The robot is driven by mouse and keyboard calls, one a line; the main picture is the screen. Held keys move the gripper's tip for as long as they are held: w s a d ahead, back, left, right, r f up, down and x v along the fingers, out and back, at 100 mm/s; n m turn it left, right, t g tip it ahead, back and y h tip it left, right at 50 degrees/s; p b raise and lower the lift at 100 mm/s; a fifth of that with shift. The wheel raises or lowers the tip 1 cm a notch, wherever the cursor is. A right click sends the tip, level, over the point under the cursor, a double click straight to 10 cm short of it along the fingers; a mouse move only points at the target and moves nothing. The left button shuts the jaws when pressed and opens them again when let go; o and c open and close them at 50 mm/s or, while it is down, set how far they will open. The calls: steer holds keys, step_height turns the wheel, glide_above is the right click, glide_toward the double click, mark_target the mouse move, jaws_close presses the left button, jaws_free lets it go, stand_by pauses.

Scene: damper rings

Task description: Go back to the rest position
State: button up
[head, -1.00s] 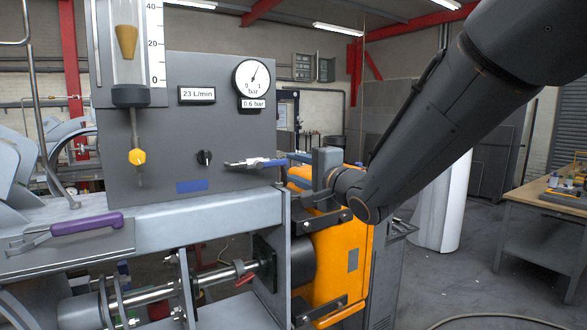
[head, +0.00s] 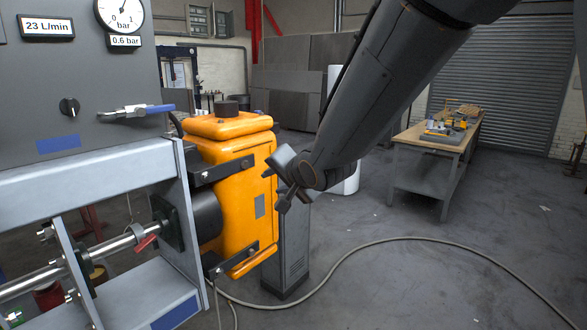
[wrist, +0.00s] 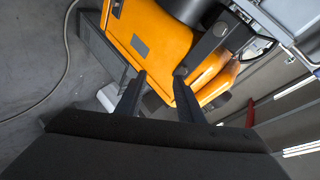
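My gripper (head: 275,188) is in front of the orange machine housing (head: 228,175) in the head view, pointing left and toward it. In the wrist view my gripper (wrist: 160,84) has its two dark fingers well apart, with nothing between them. The orange housing (wrist: 150,38) fills the upper middle of the wrist view, beyond the fingertips. No contact with it is visible. My arm comes down from the upper right in the head view.
A hose (head: 400,238) crosses the floor.

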steer(key=s+d+f+n+g+h+b, duration=0.25)
steer(key=s+d+f, duration=0.25)
steer(key=d+f, duration=0.65)
steer(key=s+d+f+n+g+h+b, duration=0.1)
steer(key=s+d+f+g+b, duration=0.1)
steer(key=s+d+f, duration=0.4)
steer(key=s+d+f+n+g+h+b, duration=0.2)
steer(key=s+d+f+g, duration=0.3)
steer(key=s, duration=0.8)
step_height(320, 180, down, 2)
steer(key=shift+d+f, duration=0.1)
steer(key=shift+d, duration=0.75)
